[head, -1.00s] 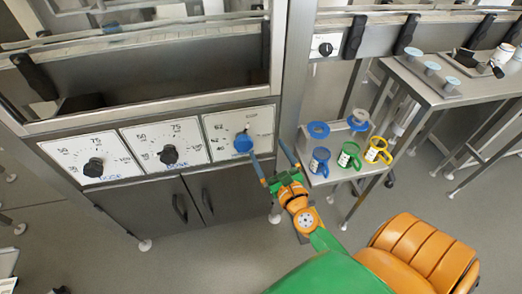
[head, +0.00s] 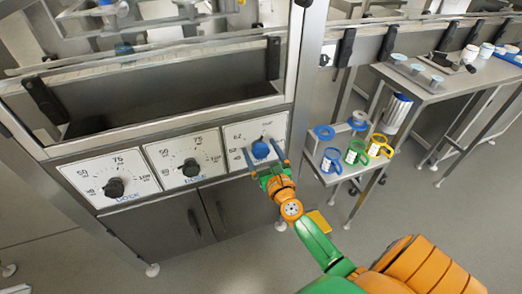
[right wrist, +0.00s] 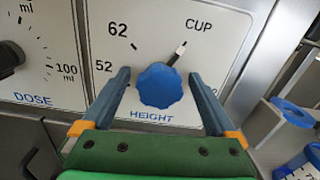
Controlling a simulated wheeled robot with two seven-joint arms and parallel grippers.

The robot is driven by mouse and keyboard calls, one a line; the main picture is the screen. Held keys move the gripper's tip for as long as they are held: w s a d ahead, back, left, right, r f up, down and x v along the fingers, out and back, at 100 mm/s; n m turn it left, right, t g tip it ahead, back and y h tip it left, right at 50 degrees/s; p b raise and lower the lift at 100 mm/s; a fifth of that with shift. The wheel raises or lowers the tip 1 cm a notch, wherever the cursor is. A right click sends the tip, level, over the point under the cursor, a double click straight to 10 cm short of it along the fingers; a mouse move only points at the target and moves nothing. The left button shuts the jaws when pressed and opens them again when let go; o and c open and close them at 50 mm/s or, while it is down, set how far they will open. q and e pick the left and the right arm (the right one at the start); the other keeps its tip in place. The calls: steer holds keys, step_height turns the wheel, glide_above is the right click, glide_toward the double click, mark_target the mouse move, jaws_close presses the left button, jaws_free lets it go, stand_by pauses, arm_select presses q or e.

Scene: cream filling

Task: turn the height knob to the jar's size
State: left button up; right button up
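The blue scalloped height knob (right wrist: 160,86) sits on a white dial panel marked 52, 62 and CUP, with HEIGHT below. Its pointer (right wrist: 178,50) aims up and right, towards CUP. The knob also shows in the head view (head: 261,149), on the rightmost panel. My right gripper (right wrist: 158,82) is open, one finger on each side of the knob, with a visible gap on both sides in the wrist view. White jars (head: 470,53) stand on the far right table; I cannot tell which jar the task means. My left gripper is not in view.
Two dose panels with black knobs (head: 114,187) (head: 190,167) lie left of the height panel. A small side table holds blue (head: 331,160), green (head: 355,151) and yellow (head: 379,145) handled pieces. A metal post (head: 303,85) stands just right of the height panel.

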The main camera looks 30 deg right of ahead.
steer(key=c, duration=1.4)
steer(key=shift+o, duration=0.2)
steer(key=shift+n, duration=0.3)
steer(key=n, duration=0.5)
steer(key=shift+a+f+n+p, duration=0.1)
steer(key=shift+n+p, duration=0.2)
steer(key=shift+p, duration=0.05)
steer(key=n, duration=0.5)
steer(key=shift+p, duration=0.4)
steer(key=n+p, duration=0.1)
steer(key=n, duration=0.5)
steer(key=shift+f, duration=0.15)
steer(key=n+p, duration=0.1)
steer(key=n, duration=0.4)
steer(key=shift+f, duration=0.1)
steer(key=shift+n, duration=0.4)
